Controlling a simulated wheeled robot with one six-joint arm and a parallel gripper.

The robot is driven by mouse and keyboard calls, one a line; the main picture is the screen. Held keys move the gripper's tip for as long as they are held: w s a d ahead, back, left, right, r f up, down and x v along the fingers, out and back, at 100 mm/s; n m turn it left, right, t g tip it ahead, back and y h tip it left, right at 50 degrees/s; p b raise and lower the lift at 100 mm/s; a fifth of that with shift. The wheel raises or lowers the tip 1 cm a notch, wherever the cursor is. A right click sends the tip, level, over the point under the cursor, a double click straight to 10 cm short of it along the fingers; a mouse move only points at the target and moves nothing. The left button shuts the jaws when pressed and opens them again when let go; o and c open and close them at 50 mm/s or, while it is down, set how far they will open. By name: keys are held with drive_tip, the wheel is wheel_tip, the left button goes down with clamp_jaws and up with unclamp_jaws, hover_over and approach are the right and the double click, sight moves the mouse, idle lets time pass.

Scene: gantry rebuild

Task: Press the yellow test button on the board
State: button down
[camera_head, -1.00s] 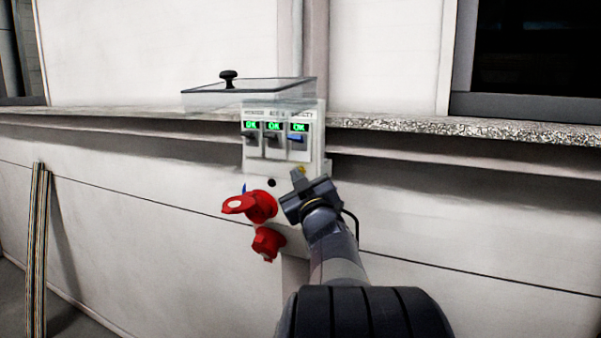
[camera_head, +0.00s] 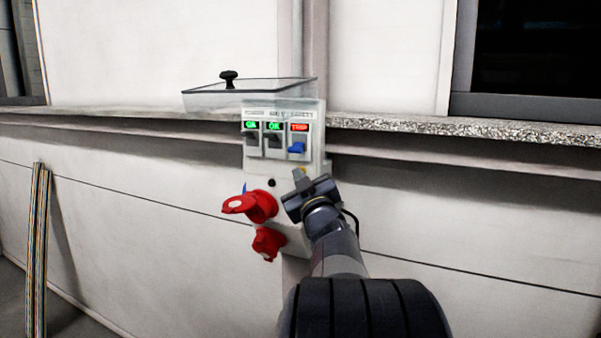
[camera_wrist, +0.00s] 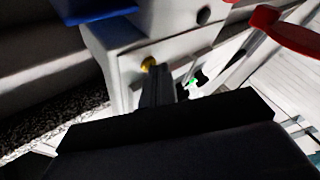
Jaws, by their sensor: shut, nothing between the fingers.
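The white board (camera_head: 258,170) is mounted on the wall under a raised clear cover (camera_head: 250,95). The yellow test button (camera_wrist: 148,64) shows on the board's face in the wrist view, right at my fingertips. I cannot tell whether the tips touch the button. The right display (camera_head: 299,127) is red, and the blue switch (camera_head: 297,148) below it is down.
Two green "OK" displays (camera_head: 262,125) sit over dark switches to the left. Red sockets (camera_head: 262,207) stick out low on the board, left of my gripper. A stone ledge (camera_head: 430,127) runs along the wall.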

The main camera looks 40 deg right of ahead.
drive_tip(key=shift+a, duration=0.1)
idle(0.3)
drive_tip(key=shift+s+a+b, duration=0.3)
drive_tip(key=shift+a+b, duration=0.1)
drive_tip(key=shift+a, duration=0.2)
drive_tip(key=a, duration=0.1)
drive_tip(key=s+a+b, duration=0.1)
drive_tip(key=a, duration=0.1)
drive_tip(key=s+a+b, duration=0.1)
drive_tip(key=shift+a, duration=0.3)
idle(0.5)
drive_tip(key=a, duration=0.2)
drive_tip(key=s+a+b, duration=0.1)
drive_tip(key=shift+s+a+f, duration=0.1)
drive_tip(key=shift+s+a, duration=0.1)
drive_tip(key=shift+a, duration=0.15)
idle(0.3)
